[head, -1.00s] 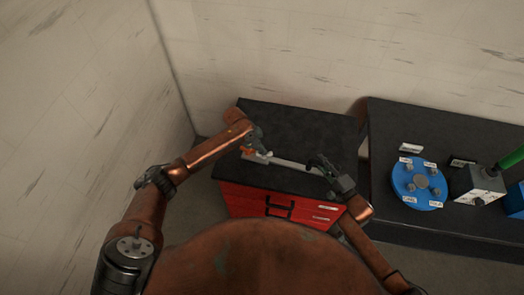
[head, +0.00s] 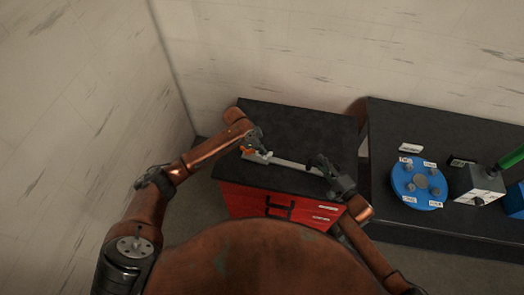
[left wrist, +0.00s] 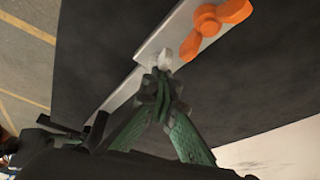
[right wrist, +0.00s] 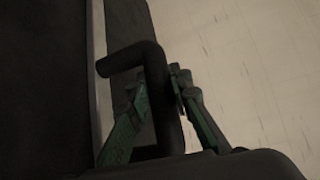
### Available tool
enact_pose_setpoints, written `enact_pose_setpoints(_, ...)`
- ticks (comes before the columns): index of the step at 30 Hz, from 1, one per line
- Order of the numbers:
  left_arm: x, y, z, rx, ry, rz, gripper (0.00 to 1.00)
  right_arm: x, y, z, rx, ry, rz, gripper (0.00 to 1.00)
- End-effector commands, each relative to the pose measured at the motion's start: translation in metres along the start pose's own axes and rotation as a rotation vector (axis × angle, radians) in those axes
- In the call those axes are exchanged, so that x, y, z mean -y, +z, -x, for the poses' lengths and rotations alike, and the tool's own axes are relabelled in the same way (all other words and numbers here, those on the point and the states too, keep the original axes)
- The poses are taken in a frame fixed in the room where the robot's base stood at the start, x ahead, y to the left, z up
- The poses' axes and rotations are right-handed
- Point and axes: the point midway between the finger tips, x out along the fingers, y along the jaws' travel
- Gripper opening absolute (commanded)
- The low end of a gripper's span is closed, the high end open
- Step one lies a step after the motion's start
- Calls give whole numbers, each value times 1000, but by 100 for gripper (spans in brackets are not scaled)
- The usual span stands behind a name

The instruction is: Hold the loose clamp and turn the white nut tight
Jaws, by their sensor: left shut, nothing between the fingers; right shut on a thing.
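The clamp has a long grey bar (head: 290,164) lying over the black top of the red cabinet. A small white nut (left wrist: 161,60) sits on the bar beside an orange wing-shaped part (left wrist: 212,22). My left gripper (head: 257,142) is at the bar's left end. In the left wrist view its fingertips (left wrist: 160,84) are shut together, empty, right by the nut; I cannot tell whether they touch it. My right gripper (head: 322,163) is at the bar's right end. In the right wrist view it is shut on a black bent handle (right wrist: 152,75), partly hidden by the fingers.
The red cabinet (head: 245,197) has a free black top behind the clamp. A dark table (head: 385,125) to the right holds a blue disc (head: 418,185) with labels, a white box (head: 478,183) with a green handle, and a blue block (head: 515,200). Walls stand behind and left.

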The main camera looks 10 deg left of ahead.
Motion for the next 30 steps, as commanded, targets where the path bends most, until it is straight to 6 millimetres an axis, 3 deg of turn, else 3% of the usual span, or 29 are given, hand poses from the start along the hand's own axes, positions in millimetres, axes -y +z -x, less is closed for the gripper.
enact_pose_setpoints(14, -2, 4, -3, 6, 5, 3, 29, 1, 0, 0, 0, -2, 0, 0)
enact_pose_setpoints(23, -2, 3, -2, 6, 5, 3, 29, 1, 0, 0, -1, -1, 0, 0)
enact_pose_setpoints(30, -2, 3, 12, 4, 4, 1, 29, 1, 1, -1, -1, -1, 0, 0)
